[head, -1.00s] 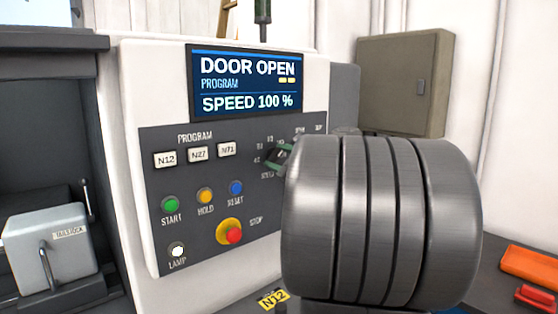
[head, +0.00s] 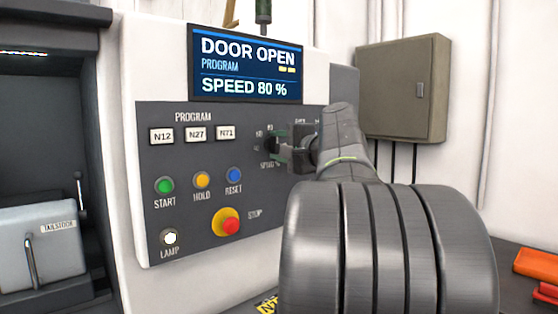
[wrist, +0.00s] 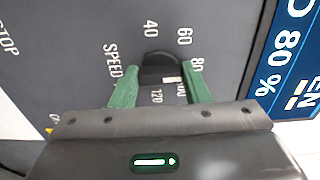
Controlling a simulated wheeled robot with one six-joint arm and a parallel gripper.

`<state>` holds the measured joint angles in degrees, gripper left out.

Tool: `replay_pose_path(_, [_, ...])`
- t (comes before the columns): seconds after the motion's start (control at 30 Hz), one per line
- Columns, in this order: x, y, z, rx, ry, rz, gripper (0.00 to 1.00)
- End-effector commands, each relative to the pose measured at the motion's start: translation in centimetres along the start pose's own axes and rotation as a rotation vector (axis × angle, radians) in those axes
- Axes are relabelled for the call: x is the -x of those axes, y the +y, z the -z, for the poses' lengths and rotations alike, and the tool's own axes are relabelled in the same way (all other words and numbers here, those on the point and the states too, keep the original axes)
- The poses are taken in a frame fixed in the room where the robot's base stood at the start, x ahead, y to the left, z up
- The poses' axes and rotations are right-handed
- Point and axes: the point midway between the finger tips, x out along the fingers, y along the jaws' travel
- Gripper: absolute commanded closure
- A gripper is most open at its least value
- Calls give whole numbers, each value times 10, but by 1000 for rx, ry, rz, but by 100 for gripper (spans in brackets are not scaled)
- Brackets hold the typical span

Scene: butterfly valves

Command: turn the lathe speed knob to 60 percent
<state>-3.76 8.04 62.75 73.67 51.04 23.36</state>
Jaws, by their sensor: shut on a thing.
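The black speed knob (wrist: 160,68) is on the grey panel in the wrist view, ringed by printed numbers including 40, 60, 80 and 120. A pale mark shows on its lower right side. My gripper (wrist: 160,84) has its green fingers on either side of the knob and is shut on it. In the head view the gripper (head: 279,147) is at the knob, which is mostly hidden by the fingers. The display (head: 246,66) reads DOOR OPEN and SPEED 80 %; part of it shows in the wrist view (wrist: 290,60).
Start (head: 164,185), hold (head: 202,180) and reset (head: 234,175) buttons and the red stop button (head: 230,225) are left of my gripper. Program buttons (head: 196,133) sit above. A grey wall cabinet (head: 400,88) hangs at the right. My arm hides the panel's lower right.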

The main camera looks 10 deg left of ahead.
Motion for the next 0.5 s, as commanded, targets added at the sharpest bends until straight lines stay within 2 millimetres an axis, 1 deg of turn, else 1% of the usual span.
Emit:
replay_pose_path(0.03, [0,7,-1,46,-2,0,81])
replay_pose_path(0.5, [0,6,0,484,-2,-1,81])
